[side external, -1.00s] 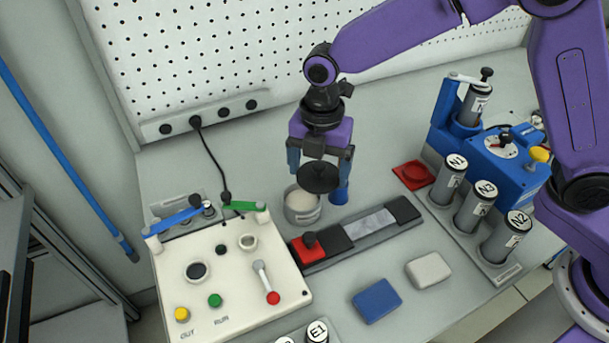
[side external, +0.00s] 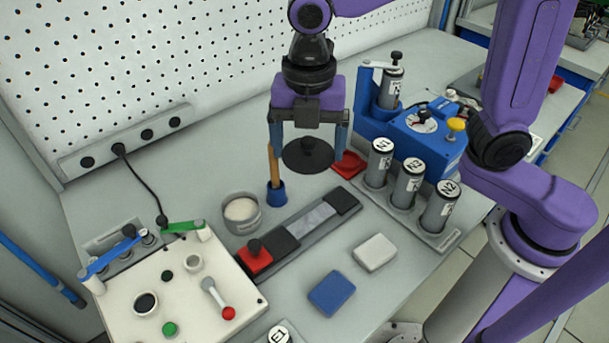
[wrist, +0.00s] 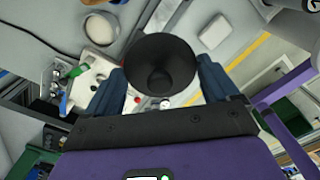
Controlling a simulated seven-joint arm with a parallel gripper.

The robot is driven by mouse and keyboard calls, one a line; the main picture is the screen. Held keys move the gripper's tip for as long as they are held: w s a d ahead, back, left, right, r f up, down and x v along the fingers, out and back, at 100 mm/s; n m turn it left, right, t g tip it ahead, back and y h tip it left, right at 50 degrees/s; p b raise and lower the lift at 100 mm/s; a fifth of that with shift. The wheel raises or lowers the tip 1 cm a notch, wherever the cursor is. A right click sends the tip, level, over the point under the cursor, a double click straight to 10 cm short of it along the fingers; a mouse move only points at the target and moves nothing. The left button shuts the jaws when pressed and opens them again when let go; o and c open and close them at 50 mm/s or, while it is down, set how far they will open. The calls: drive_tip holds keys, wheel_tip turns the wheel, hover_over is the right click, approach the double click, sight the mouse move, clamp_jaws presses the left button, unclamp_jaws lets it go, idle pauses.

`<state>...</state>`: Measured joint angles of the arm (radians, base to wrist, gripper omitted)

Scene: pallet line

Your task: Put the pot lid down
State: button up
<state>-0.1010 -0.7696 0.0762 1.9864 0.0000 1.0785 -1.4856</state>
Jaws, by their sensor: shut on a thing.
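The dark round pot lid (side external: 307,156), with a small knob on top, is between the fingers of my gripper (side external: 308,145), which is shut on it. The lid looks roughly level. I cannot tell whether its underside touches the bench. In the wrist view the lid (wrist: 155,62) fills the space between the two blue fingers (wrist: 160,88). The metal pot (side external: 241,223) stands uncovered to the left, with pale contents showing. The lid is clear of the pot, behind and to the right of it.
A blue cup with a wooden handle (side external: 275,191) stands between pot and lid. A red dish (side external: 348,165) is close right of the lid. The blue machine (side external: 415,135) and the rack of labelled cylinders (side external: 440,235) stand further right. Bare bench lies behind the pot.

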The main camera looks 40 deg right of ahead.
drive_tip(key=shift+r, duration=0.95)
hover_over(308, 180)
wheel_tip(308, 180, down, 18)
drive_tip(key=shift+f, duration=0.15)
drive_tip(key=shift+a+f, duration=0.1)
drive_tip(key=shift+f, duration=2.25)
drive_tip(key=o, duration=0.7)
drive_tip(key=shift+f, duration=0.1)
drive_tip(key=shift+o, duration=0.4)
wheel_tip(308, 180, up, 12)
